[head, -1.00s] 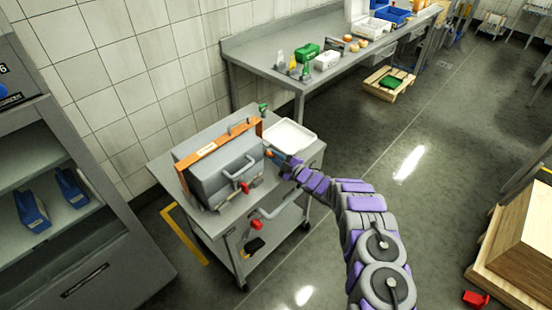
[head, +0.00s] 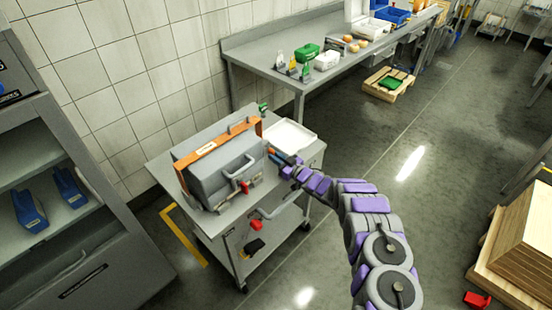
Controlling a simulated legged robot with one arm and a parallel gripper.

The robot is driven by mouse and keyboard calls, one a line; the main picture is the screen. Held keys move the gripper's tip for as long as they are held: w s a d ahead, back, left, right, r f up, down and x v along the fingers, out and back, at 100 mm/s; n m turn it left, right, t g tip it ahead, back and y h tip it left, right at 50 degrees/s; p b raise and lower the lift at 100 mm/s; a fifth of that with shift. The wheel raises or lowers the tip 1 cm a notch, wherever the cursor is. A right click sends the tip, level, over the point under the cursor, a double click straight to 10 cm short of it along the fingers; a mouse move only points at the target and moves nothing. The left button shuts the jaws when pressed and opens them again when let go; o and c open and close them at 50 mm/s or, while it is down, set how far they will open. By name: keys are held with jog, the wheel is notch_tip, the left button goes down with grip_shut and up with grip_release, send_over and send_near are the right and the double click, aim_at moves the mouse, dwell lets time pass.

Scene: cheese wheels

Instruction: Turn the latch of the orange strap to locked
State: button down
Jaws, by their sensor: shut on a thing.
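A grey case (head: 222,170) sits on the top of a wheeled trolley. The orange strap (head: 208,152) runs across the top of the case and down its right end. My gripper (head: 272,155) is at the right end of the case, shut on a small orange part there that I take to be the strap's latch (head: 270,150). The part is tiny and mostly hidden by the fingers, so its exact turn cannot be told.
A white tray (head: 290,136) lies on the trolley (head: 160,170) just behind my gripper. A grey handle and a red part (head: 244,187) are on the case's front. A long workbench (head: 262,66) stands behind.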

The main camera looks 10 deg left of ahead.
jog(key=shift+s+f+m, duration=0.1)
jog(key=shift+f+m, duration=0.2)
jog(key=shift+m, duration=0.2)
jog(key=c, duration=1.3)
grip_release()
jog(key=shift+o, duration=0.9)
jog(key=shift+r, duration=0.15)
jog(key=p+v, duration=0.3)
jog(key=v, duration=1.4)
jog(key=shift+d, duration=0.2)
